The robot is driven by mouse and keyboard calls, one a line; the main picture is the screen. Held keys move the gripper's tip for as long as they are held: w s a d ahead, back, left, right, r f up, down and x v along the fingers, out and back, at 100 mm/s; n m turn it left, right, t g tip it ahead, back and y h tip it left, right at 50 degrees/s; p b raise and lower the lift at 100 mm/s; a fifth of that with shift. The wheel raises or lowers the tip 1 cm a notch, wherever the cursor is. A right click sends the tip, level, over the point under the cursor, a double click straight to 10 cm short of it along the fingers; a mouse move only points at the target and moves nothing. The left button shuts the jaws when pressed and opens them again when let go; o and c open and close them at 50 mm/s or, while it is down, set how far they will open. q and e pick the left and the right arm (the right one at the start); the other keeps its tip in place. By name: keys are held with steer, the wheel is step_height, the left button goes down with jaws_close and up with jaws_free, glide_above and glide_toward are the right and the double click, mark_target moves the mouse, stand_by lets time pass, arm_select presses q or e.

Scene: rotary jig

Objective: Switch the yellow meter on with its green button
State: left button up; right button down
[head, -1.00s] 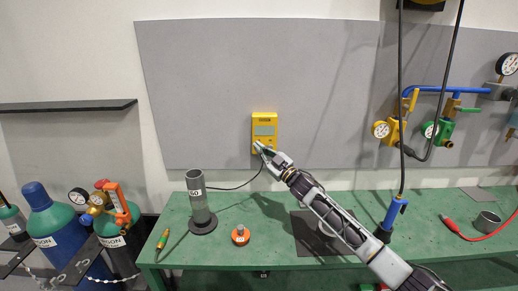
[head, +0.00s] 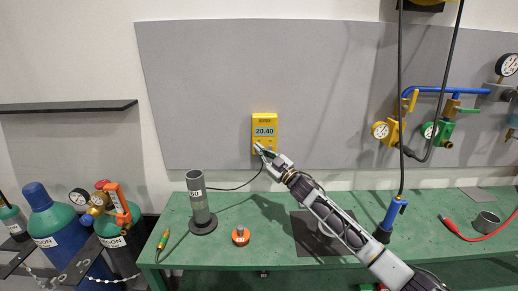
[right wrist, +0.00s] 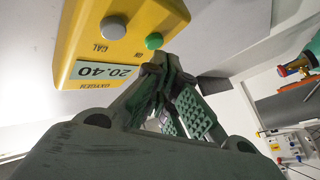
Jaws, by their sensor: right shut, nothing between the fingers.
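The yellow meter (head: 264,119) hangs on the grey wall panel, and its display is lit and reads 20.40. It also shows upside down in the right wrist view (right wrist: 92,38), with a green button (right wrist: 154,41) and a grey button (right wrist: 113,28) on its face. My right gripper (head: 259,149) is shut and empty, with its fingertips at the lower part of the meter. In the right wrist view the fingertips (right wrist: 160,62) are just by the green button, which shows uncovered; I cannot tell if they touch it. My left gripper is not in view.
A grey cylinder (head: 198,198) on a dark base and an orange-red puck (head: 240,235) stand on the green bench (head: 185,255). A thin black cable (head: 235,187) runs below the meter. Black hoses (head: 400,100) hang at right before valves. Gas cylinders (head: 65,235) stand at left.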

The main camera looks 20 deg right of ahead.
steer(key=shift+s, duration=0.2)
stand_by(0.3)
steer(key=shift+s+a+p, duration=0.3)
steer(key=shift+s+p, duration=0.05)
steer(key=shift+s, duration=0.6)
steer(key=shift+s+a+p, duration=0.25)
steer(key=shift+s+p, duration=0.05)
steer(key=shift+s, duration=0.6)
steer(key=shift+s+a+p, duration=0.3)
steer(key=shift+s+p, duration=0.05)
steer(key=shift+s, duration=0.6)
stand_by(0.8)
